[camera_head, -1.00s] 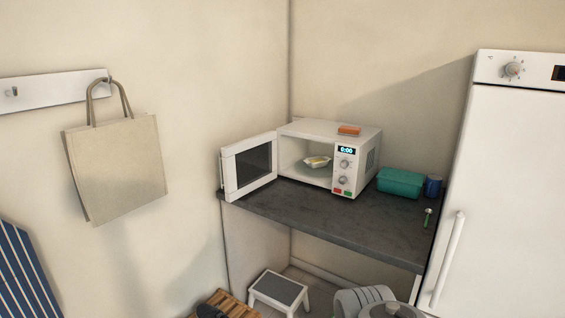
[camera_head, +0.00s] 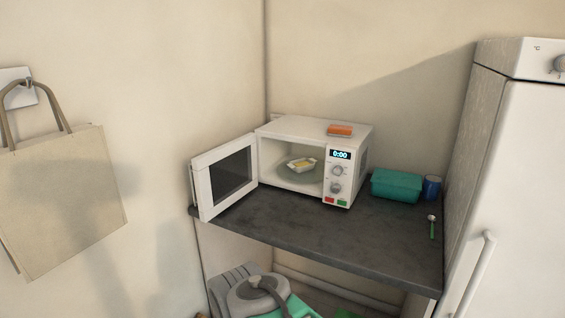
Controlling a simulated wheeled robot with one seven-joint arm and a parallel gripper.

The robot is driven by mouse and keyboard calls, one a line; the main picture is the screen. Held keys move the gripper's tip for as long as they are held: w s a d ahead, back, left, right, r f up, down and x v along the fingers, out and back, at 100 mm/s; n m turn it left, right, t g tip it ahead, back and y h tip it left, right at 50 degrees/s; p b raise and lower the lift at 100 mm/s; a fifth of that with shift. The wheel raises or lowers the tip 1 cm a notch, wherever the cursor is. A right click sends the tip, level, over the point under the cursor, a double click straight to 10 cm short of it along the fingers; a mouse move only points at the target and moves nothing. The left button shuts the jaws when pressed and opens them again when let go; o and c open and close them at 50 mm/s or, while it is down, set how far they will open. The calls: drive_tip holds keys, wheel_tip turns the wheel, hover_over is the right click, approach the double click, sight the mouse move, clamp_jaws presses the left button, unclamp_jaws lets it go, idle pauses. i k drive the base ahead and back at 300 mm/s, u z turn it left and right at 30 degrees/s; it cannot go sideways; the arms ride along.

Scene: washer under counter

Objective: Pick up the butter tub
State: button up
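The butter tub (camera_head: 302,164) looks like a small pale open dish with yellow content. It is inside the white microwave (camera_head: 347,173), apparently on the round turntable (camera_head: 297,174). The microwave door (camera_head: 223,176) stands wide open to the left, so the tub shows through the opening.
The microwave stands on a dark counter (camera_head: 330,232). An orange block (camera_head: 340,130) lies on top of it. A teal box (camera_head: 397,186), a blue cup (camera_head: 432,187) and a green-handled utensil (camera_head: 432,228) are to the right. A tall white appliance (camera_head: 515,190) bounds the right; a bag (camera_head: 60,200) hangs left.

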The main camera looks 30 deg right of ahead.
sight(301, 165)
drive_tip(key=z, duration=0.5)
drive_tip(key=i, duration=1)
drive_tip(key=z, duration=0.8)
